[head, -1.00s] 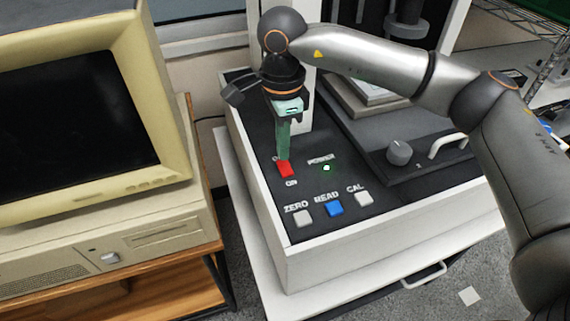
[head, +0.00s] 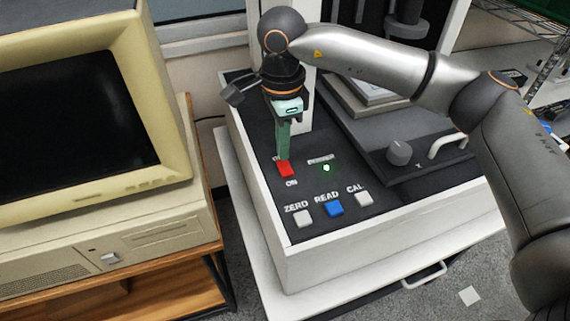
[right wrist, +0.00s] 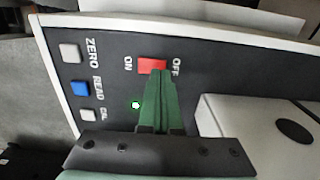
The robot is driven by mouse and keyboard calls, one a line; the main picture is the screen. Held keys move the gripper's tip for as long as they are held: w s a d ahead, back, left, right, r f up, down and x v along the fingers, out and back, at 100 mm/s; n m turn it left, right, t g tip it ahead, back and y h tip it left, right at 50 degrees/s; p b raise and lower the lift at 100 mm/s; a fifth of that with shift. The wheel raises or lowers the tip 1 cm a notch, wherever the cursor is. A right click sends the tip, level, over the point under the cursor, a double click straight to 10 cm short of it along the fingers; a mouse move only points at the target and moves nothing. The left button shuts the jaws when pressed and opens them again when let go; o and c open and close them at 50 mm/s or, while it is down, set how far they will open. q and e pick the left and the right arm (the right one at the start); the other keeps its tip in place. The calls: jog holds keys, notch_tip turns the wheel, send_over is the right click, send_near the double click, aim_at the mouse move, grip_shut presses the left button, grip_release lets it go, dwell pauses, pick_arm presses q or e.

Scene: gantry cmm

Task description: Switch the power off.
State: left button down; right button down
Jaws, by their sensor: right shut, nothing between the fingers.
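The red power switch (head: 285,170) sits on the dark panel of the white machine, with ON printed at its near side. It also shows in the right wrist view (right wrist: 152,65), between the words ON and OFF. My right gripper (head: 283,158) is shut and empty, pointing down, its green fingertips at the far, OFF side of the switch. In the right wrist view the fingertips (right wrist: 160,74) overlap the switch's edge; I cannot tell whether they press on it. A small lamp (head: 326,168) beside the POWER label glows pale green. My left gripper is not in view.
ZERO (head: 303,218), READ (head: 335,208) and CAL (head: 364,198) buttons lie nearer on the panel. A knob (head: 399,152) and a white handle (head: 448,145) are to the right. A beige computer monitor (head: 178,120) stands at the left. A white column rises behind the gripper.

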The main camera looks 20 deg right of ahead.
aim_at(283, 162)
jog(key=shift+f+b, duration=0.75)
jog(key=shift+f, duration=0.15)
dwell(0.4)
jog(key=shift+r+p, duration=2.3)
jog(key=shift+r, duration=1.25)
